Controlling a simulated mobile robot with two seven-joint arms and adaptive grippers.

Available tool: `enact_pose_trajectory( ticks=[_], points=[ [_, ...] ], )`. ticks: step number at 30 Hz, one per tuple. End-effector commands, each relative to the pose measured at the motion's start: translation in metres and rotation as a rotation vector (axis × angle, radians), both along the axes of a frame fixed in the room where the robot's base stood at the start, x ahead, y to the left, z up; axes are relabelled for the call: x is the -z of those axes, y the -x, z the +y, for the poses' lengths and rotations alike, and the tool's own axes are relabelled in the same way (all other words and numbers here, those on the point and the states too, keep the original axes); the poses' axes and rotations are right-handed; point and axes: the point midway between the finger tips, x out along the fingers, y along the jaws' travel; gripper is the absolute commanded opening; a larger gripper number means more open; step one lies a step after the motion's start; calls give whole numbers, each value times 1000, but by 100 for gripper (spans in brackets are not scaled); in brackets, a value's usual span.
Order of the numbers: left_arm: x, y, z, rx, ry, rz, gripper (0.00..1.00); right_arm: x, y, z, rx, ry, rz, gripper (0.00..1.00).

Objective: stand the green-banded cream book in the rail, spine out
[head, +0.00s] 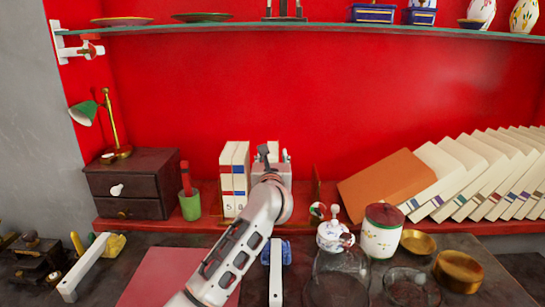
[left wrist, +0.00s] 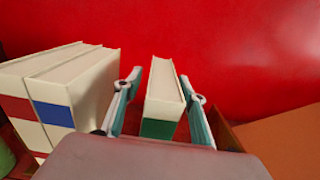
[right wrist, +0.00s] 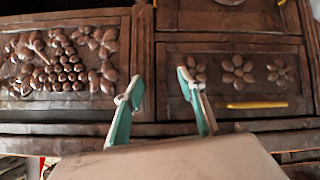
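The green-banded cream book (left wrist: 165,90) stands upright on the shelf, its green band (left wrist: 158,129) facing the left wrist camera. My left gripper (left wrist: 163,90) is open around it, one finger on each side. A gap shows at the left finger; the right finger is very close to the book. In the head view my left gripper (head: 270,158) hides most of the book. Two cream books, one red-banded (left wrist: 22,108) and one blue-banded (left wrist: 55,113), stand to the left. My right gripper (right wrist: 165,95) is open and empty before carved wooden drawers. The rail itself is largely hidden.
An upright brown panel (head: 317,186) stands right of the gripper. Beyond it are an orange book (head: 385,182) and a leaning row of cream books (head: 480,170). A green cup (head: 190,206) stands left. Jars and brass bowls (head: 460,268) crowd the front right.

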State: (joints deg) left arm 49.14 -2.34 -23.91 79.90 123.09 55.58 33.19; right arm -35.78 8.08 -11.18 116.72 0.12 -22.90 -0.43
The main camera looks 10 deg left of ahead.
Motion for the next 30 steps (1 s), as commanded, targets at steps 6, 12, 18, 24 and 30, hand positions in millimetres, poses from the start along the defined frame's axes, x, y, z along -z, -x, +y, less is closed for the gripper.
enact_pose_trajectory(
  ticks=[6,12,18,24,30],
  points=[
    [0,0,0,0,0,0,40,0,0,0,-1,1,0,40],
    [-4,7,-2,1,1,-1,40,-5,-2,0,1,-1,-6,40],
    [-4,40,-9,2,3,-1,40,-12,-5,0,3,-7,-14,40],
    [-4,80,-16,1,3,-1,40,-12,-3,2,2,-12,-8,40],
    [-3,108,-22,1,1,0,40,-8,2,4,1,-14,5,40]
  ],
)
